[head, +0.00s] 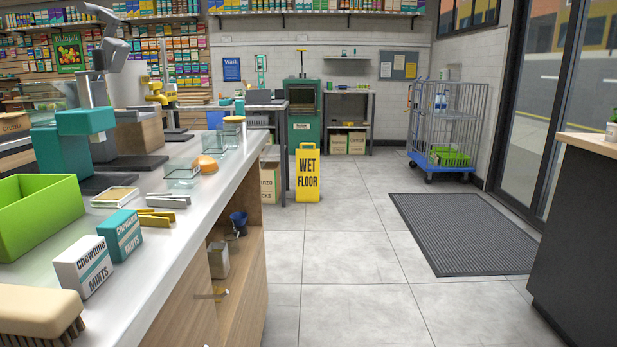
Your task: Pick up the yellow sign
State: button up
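The yellow sign (307,173) stands upright on the tiled floor in the middle of the head view. It is a folding board with the black words "WET FLOOR" and a handle cut-out at its top. It stands just past the far end of the white counter, beside a dark-framed table. Nothing covers its front. My gripper is not in this view.
A long white counter (150,262) with mint boxes, glass dishes and a green bin (42,222) fills the left. A dark mat (465,233), a blue-based cage trolley (447,128) and a dark counter (580,240) lie to the right. The floor (345,255) between is clear.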

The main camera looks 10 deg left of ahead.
aim_at(307, 161)
jog(key=i+l, duration=0.1)
jog(key=i, duration=0.15)
jog(key=i+u, duration=0.1)
jog(key=i, duration=0.45)
jog(key=i+l+u, duration=0.15)
jog(key=i, duration=0.35)
jog(key=i+l+u, duration=0.1)
jog(key=i, duration=0.45)
jog(key=i+l+u, duration=0.15)
jog(key=i, duration=0.35)
jog(key=i+u, duration=0.15)
jog(key=i, duration=0.6)
jog(key=i+l+u, duration=0.1)
jog(key=i, duration=0.65)
jog(key=i+l+u, duration=0.15)
jog(key=i, duration=0.6)
jog(key=i+u, duration=0.45)
jog(key=i, duration=0.65)
jog(key=i+j+z, duration=0.1)
jog(key=i+z, duration=0.3)
jog(key=i+j+z, duration=0.2)
jog(key=i+z, duration=0.25)
jog(key=i+j+z, duration=0.6)
jog(key=j+z, duration=0.2)
jog(key=i+j+z, duration=0.2)
jog(key=j+z, duration=0.2)
